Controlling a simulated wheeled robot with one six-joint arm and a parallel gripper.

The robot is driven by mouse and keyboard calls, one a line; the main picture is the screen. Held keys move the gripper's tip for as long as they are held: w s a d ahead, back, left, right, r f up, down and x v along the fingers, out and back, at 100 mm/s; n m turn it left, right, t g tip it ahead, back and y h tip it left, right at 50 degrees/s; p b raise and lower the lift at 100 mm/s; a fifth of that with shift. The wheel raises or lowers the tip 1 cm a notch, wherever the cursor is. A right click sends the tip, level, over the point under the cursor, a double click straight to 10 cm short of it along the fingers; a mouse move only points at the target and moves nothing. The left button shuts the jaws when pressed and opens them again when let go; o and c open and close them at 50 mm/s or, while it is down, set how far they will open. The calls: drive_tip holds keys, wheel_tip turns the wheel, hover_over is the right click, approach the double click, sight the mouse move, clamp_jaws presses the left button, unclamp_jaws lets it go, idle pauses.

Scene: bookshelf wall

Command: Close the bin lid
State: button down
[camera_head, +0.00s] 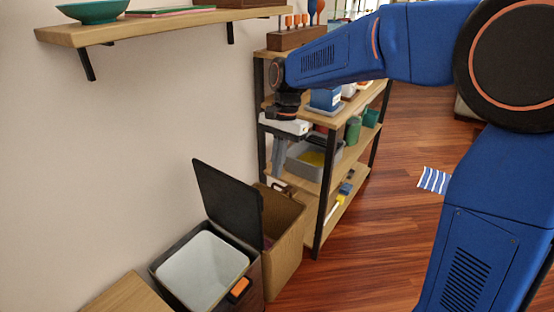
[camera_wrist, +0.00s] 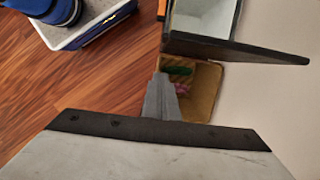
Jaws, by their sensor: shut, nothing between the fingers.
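The bin (camera_head: 253,278) stands by the wall, dark outside with a pale inner bucket and an orange tab on its front. Its dark lid (camera_head: 228,195) stands open, nearly upright. In the wrist view the lid (camera_wrist: 235,48) is seen edge-on at the upper right, with part of the pale bin interior behind it. My gripper (camera_head: 277,175) points down, to the right of the lid and above the wooden box beside the bin. In the wrist view my gripper (camera_wrist: 161,78) is shut and empty, apart from the lid.
An open wooden box (camera_head: 285,250) stands right beside the bin; green and purple things lie inside. A shelf rack (camera_head: 314,190) with a grey tub (camera_head: 308,172) stands behind my gripper. A wall shelf (camera_head: 160,24) is above.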

drive_tip(key=s+a+f, duration=0.3)
drive_tip(key=s+f, duration=0.1)
drive_tip(key=f, duration=0.1)
drive_tip(key=shift+f, duration=0.2)
drive_tip(key=shift+a, duration=0.1)
idle(0.4)
